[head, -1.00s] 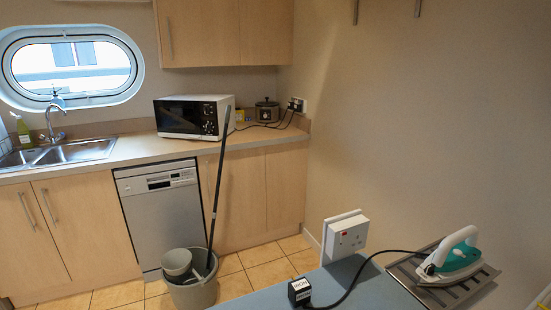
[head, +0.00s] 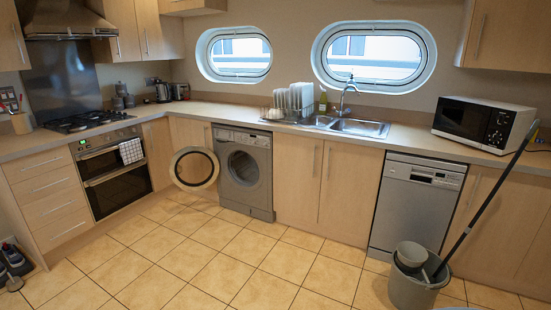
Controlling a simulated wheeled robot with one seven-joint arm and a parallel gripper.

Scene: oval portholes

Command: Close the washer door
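The grey front-loading washer (head: 245,172) stands under the counter in the corner area, left of the sink. The drum opening (head: 243,168) is in plain view. My gripper is not in view in the head view.
Open tiled floor (head: 200,245) lies in front of the washer. A grey bucket with a mop (head: 418,287) stands at the right, before the dishwasher (head: 415,205). An oven (head: 114,170) is at the left. Small items sit at the lower left edge (head: 14,262).

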